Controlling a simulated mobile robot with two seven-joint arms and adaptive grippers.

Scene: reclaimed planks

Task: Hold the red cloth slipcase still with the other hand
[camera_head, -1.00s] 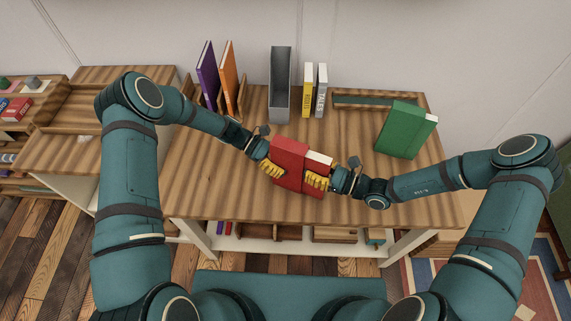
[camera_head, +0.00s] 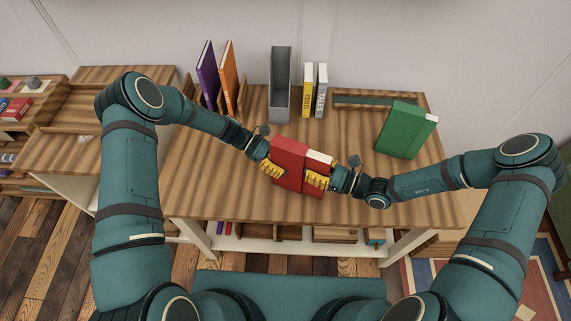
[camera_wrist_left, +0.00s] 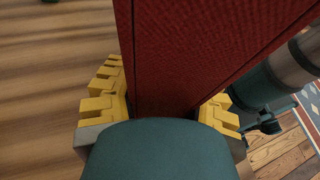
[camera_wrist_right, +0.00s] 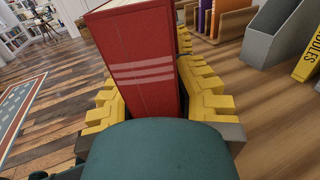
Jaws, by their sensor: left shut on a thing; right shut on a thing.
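The red cloth slipcase (camera_head: 288,158) is held above the plank table in the head view, in front of my body. My left gripper (camera_head: 271,168) is shut on it from the left. Its red cloth (camera_wrist_left: 200,50) stands between the yellow fingers in the left wrist view. A red book (camera_head: 315,171) with pale page edges sticks out of the slipcase's right side. My right gripper (camera_head: 317,181) is shut on this book. The right wrist view shows the book's spine (camera_wrist_right: 145,90) with pale stripes between the yellow fingers. The part of the book inside the slipcase is hidden.
Behind stand purple (camera_head: 207,75) and orange (camera_head: 228,76) books in a wooden holder, a grey file holder (camera_head: 280,85), and yellow (camera_head: 307,90) and grey (camera_head: 321,90) books. A green book (camera_head: 403,130) stands at the right. The table's front (camera_head: 240,205) is clear.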

